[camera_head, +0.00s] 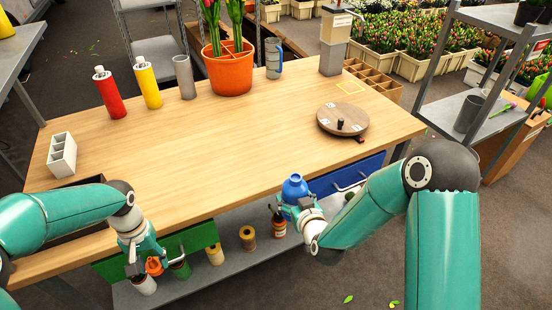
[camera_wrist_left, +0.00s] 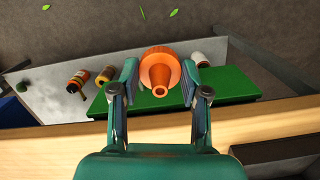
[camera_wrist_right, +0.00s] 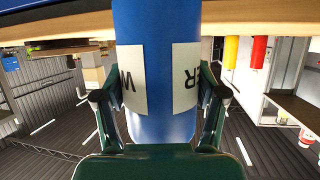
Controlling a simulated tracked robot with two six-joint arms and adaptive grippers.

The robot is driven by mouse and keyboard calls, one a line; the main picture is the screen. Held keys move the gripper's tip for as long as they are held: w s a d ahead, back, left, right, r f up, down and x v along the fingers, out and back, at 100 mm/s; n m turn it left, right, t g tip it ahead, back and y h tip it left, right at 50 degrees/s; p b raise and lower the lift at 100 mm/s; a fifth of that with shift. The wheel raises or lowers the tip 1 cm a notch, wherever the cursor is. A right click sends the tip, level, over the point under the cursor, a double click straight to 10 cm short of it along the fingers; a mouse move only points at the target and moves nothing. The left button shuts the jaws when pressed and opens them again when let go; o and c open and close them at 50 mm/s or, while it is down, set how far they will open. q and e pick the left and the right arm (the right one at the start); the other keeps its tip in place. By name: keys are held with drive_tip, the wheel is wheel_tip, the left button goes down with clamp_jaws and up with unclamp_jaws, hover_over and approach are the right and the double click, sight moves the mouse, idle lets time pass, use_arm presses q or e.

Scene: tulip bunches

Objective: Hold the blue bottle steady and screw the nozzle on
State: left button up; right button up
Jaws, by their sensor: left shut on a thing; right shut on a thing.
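The blue bottle (camera_head: 294,187) is in front of the table's front edge in the head view. My right gripper (camera_head: 301,209) is shut on it. In the right wrist view its blue body (camera_wrist_right: 155,40) stands between the fingers, with a white lettered label partly showing. The orange nozzle (camera_head: 154,266) is in my left gripper (camera_head: 149,258), lower and to the left. The left wrist view shows the cone-shaped nozzle (camera_wrist_left: 160,72) between both fingers, its narrow end toward the camera. The nozzle and bottle are well apart.
The wooden table (camera_head: 210,150) has a mostly clear middle. A green drawer front (camera_head: 195,238) and a blue drawer front (camera_head: 345,178) are near the grippers. A lower shelf (camera_head: 265,256) holds several small containers. A round wooden turntable (camera_head: 330,114) is at the right.

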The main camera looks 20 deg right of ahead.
drive_tip(key=s+a+n+g+y, duration=0.1)
drive_tip(key=s+a+n+y, duration=0.3)
drive_tip(key=a, duration=0.3)
drive_tip(key=s+a+f+n+g+y, duration=0.1)
drive_tip(key=s+a+n+g+y, duration=0.1)
drive_tip(key=a, duration=0.6)
drive_tip(key=s+n+y, duration=0.1)
drive_tip(key=s+y, duration=0.1)
drive_tip(key=s, duration=0.1)
drive_tip(key=shift+f+n+y, duration=0.3)
drive_tip(key=shift+n, duration=0.1)
use_arm(q)
drive_tip(key=shift+s, duration=0.25)
drive_tip(key=r, duration=0.4)
drive_tip(key=shift+a, duration=0.2)
drive_tip(key=d+r+m, duration=0.2)
drive_tip(key=d+r, duration=0.5)
drive_tip(key=d, duration=0.5)
drive_tip(key=d+r+m, duration=0.3)
drive_tip(key=d+r, duration=0.5)
drive_tip(key=d, duration=0.4)
drive_tip(key=shift+s+d+y, duration=0.25)
drive_tip(key=shift+s+y, duration=0.05)
drive_tip(key=shift+s, duration=0.05)
drive_tip(key=shift+f, duration=2)
